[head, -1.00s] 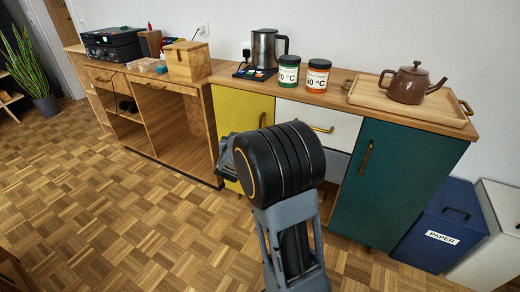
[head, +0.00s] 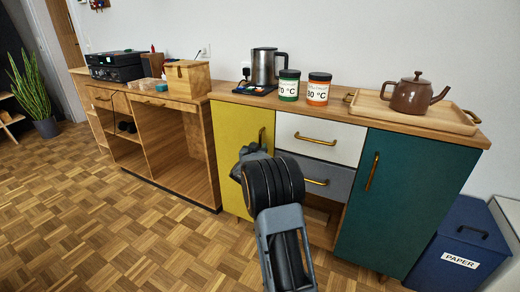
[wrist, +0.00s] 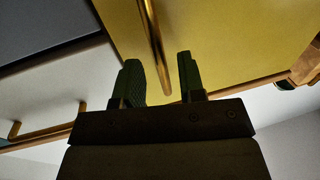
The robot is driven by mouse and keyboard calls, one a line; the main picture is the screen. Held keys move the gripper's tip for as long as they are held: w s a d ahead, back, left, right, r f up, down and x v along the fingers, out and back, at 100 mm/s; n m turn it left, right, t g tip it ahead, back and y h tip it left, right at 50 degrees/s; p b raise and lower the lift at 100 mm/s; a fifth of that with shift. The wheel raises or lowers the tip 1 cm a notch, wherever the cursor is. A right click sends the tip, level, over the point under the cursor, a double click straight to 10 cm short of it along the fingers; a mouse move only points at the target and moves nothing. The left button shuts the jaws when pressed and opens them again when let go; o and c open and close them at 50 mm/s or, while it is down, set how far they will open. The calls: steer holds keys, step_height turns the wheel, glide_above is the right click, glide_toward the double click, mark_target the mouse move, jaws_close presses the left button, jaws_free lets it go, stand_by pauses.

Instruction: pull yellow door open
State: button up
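The yellow door (head: 236,150) is the left front of the cabinet and looks shut. Its brass handle (head: 262,136) is upright near the door's right edge, partly behind my arm. In the wrist view the yellow door (wrist: 220,40) fills the upper right, and the brass handle (wrist: 155,45) runs down between my two fingers. My gripper (wrist: 164,78) is open, with one finger on each side of the handle's line and a gap to both. In the head view my arm hides the gripper's fingertips and the lower right of the door.
A white drawer (head: 320,138) and a grey drawer (head: 325,177) lie right of the yellow door, then a green door (head: 400,200). A kettle (head: 265,66), jars and a teapot (head: 411,96) stand on top. The parquet floor (head: 130,240) in front is clear.

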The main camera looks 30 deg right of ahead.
steer(key=shift+x, duration=1.3)
steer(key=shift+c, duration=0.3)
jaws_close()
